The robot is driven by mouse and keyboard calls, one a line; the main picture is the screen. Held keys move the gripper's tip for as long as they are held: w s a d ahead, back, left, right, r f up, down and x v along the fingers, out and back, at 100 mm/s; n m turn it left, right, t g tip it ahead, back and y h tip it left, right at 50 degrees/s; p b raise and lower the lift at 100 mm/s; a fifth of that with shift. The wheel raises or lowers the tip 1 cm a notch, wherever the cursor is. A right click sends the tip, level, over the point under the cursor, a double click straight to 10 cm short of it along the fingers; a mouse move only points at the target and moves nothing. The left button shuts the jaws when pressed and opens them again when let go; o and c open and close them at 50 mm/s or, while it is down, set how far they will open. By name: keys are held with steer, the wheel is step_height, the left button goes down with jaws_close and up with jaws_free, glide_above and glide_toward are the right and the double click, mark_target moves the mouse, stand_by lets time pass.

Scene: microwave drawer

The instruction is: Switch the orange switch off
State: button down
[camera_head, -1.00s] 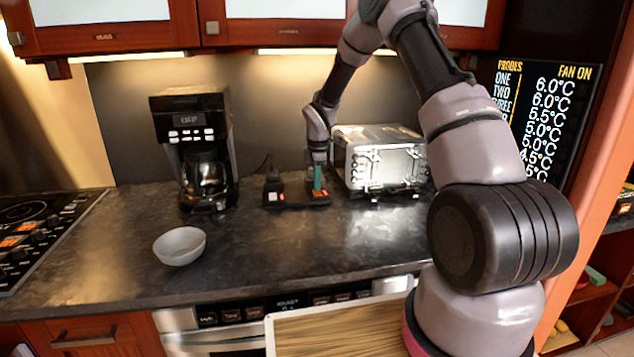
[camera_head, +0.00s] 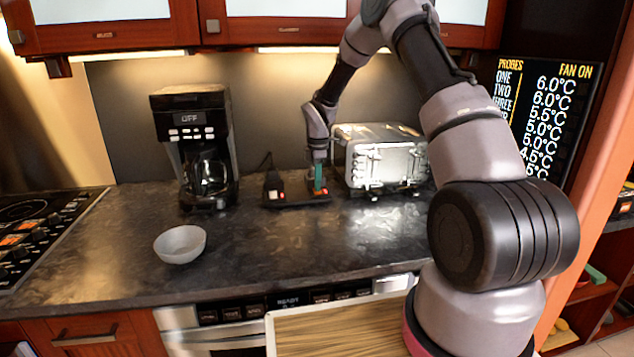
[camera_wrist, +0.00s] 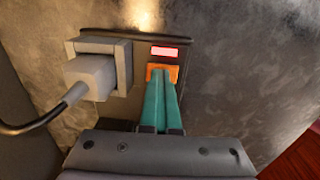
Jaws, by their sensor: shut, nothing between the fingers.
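The orange switch (camera_wrist: 155,71) sits on a dark power strip, just below a lit pinkish-red indicator (camera_wrist: 164,52) in the wrist view. My gripper (camera_wrist: 164,84) is shut, its two teal fingers side by side with nothing between them. The fingertips overlap the switch's lower part and seem to touch it; they hide part of it. In the head view my gripper (camera_head: 318,188) points down at the right end of the power strip (camera_head: 290,205), and the switch there is too small to make out clearly.
A plug with a cable (camera_wrist: 92,72) sits in the strip left of the switch. A metal toaster oven (camera_head: 385,160) stands right of my gripper. A coffee maker (camera_head: 195,145) and a grey bowl (camera_head: 180,244) stand to the left. The counter's front is mostly clear.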

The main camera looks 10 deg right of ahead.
steer(key=shift+s+f, duration=0.35)
steer(key=shift+s, duration=0.15)
step_height(320, 180, up, 11)
steer(key=shift+w+r, duration=0.15)
steer(key=shift+r, duration=0.05)
stand_by(0.3)
